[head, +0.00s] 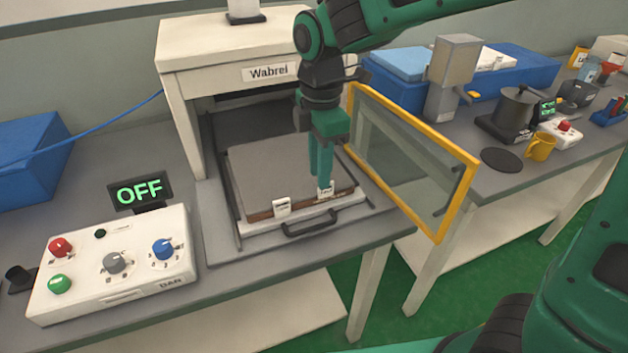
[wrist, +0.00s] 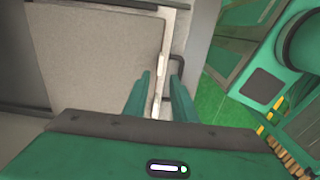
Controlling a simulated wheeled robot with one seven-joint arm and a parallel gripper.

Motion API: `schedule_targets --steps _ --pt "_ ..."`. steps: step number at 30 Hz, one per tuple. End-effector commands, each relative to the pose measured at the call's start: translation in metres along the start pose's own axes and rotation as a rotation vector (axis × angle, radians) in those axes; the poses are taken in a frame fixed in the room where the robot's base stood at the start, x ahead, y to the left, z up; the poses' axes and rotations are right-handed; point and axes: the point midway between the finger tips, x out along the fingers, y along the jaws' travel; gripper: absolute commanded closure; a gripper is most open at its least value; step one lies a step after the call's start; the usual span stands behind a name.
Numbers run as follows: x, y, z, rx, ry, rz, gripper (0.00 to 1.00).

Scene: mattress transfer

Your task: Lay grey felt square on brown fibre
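The grey felt square (head: 275,172) lies flat on the pull-out tray of the press. A thin brown edge, the brown fibre (head: 259,216), shows beneath it at the front; the rest of the brown layer is hidden. Two white tabs (head: 281,207) stand at the front edge. My gripper (head: 321,184) points down at the front right edge, close to the right tab (head: 325,190). In the wrist view the felt (wrist: 95,50) fills the left, and my fingers (wrist: 160,78) are apart with the white edge between them. I cannot tell whether they touch it.
The press (head: 235,45) stands over the back of the tray, whose black handle (head: 310,228) faces front. A yellow-framed door (head: 410,160) stands open at the right. A control box (head: 115,265) and an OFF display (head: 139,191) are at the left.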

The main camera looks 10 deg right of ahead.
Motion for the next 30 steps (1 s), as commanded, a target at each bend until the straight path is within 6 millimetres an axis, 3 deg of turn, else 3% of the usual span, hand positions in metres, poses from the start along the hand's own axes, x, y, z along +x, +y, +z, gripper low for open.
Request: schedule_targets --steps 6,12,30 --pt "-0.045 0.001 0.0 0.0 0.001 0.003 0.76" --pt "-0.071 0.001 0.0 0.001 0.0 0.002 0.76" --pt "-0.079 0.0 -0.001 -0.001 0.0 0.0 0.76"
